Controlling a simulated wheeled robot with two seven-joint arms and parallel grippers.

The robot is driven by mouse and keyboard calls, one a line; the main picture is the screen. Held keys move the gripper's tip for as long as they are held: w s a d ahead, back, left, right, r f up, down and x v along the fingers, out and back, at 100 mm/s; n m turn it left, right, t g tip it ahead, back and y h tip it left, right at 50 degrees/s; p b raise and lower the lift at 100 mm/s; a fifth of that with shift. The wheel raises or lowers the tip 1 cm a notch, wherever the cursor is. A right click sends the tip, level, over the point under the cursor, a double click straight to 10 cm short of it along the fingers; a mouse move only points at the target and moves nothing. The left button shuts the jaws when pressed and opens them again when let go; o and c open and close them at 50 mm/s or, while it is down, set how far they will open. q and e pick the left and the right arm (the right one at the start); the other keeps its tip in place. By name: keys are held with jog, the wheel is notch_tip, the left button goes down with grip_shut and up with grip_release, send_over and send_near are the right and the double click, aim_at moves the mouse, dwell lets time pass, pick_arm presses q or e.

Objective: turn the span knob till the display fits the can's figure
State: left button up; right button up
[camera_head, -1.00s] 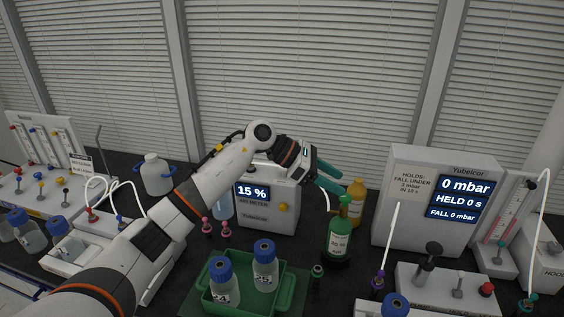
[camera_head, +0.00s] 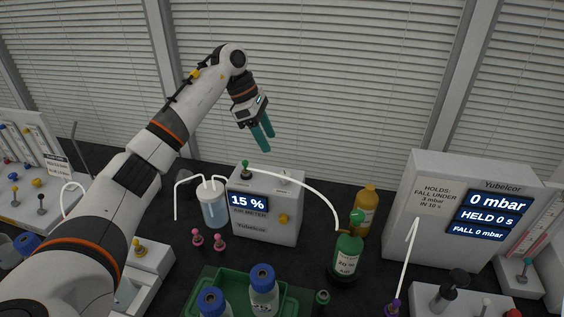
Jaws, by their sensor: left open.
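The meter (camera_head: 262,236) is a pale box whose lit display (camera_head: 248,202) reads 15 %. A yellow knob (camera_head: 284,218) sits on its front, right of the display; I cannot read a span mark. The green can (camera_head: 347,256) stands upright to the right with a white label, too small to read surely. A white tube runs from the meter's top to the can. My left gripper (camera_head: 264,140) is open and empty, its teal fingers pointing down, raised above and behind the meter, apart from the knob. My right gripper is not in view.
A yellow bottle (camera_head: 365,210) stands behind the can. A green tray (camera_head: 292,301) with blue-capped bottles is in front of the meter. A clear bottle (camera_head: 212,210) with tubes stands left of it. The Yubelcor box (camera_head: 425,232) at right reads 0 mbar.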

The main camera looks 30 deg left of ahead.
pick_arm(q)
jog(key=p, duration=0.2)
send_near(285, 174)
jog(key=x, duration=0.2)
jog(key=p+x, duration=0.2)
jog(key=x, duration=0.3)
jog(key=shift+d+f, duration=0.1)
jog(key=shift+f, duration=0.1)
jog(key=shift+d+f, duration=0.1)
jog(key=shift+f, duration=0.25)
jog(key=shift+c, duration=0.3)
jog(key=c, duration=0.9)
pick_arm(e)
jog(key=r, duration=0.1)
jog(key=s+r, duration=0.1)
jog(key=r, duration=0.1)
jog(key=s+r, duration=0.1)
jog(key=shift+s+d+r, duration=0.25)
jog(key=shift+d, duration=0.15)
